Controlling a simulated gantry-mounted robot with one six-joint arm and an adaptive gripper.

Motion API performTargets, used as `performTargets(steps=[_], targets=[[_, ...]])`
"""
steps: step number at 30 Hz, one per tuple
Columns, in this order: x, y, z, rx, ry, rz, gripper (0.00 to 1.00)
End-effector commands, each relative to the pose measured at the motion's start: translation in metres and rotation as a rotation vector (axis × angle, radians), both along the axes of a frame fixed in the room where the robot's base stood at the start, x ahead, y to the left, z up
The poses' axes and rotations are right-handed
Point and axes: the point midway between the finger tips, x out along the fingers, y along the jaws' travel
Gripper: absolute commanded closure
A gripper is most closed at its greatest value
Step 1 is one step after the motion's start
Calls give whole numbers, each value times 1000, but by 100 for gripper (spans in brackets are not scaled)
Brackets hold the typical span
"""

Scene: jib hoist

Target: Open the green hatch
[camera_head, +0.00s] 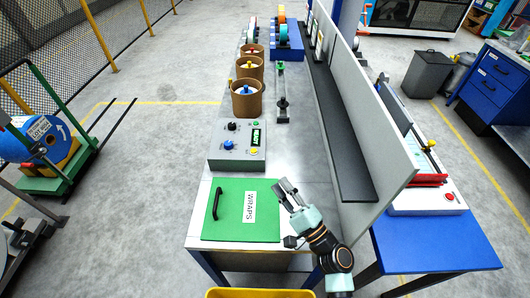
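The green hatch (234,221) lies flat and closed on the near end of the long grey bench. It has a black bar handle (217,203) near its left side and a white label reading "WRAPS" (249,207). My gripper (284,188) is at the hatch's upper right corner, above or just beside it, to the right of the label and well apart from the handle. Its fingers point up and to the left, with a gap between them and nothing visible in it.
A grey control box (238,145) with knobs and a green display stands just beyond the hatch. Brown round tubs (246,100) line the bench farther back. An upright grey panel (372,110) runs along the right side. A yellow bin (260,293) is at the near edge.

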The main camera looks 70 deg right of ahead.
Motion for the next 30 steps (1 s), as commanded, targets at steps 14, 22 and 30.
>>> performTargets(steps=[14, 22, 30], targets=[[56, -29, 27, -5, 1, 4, 75], [65, -34, 30, -5, 2, 2, 75], [65, -34, 30, -5, 2, 2, 100]])
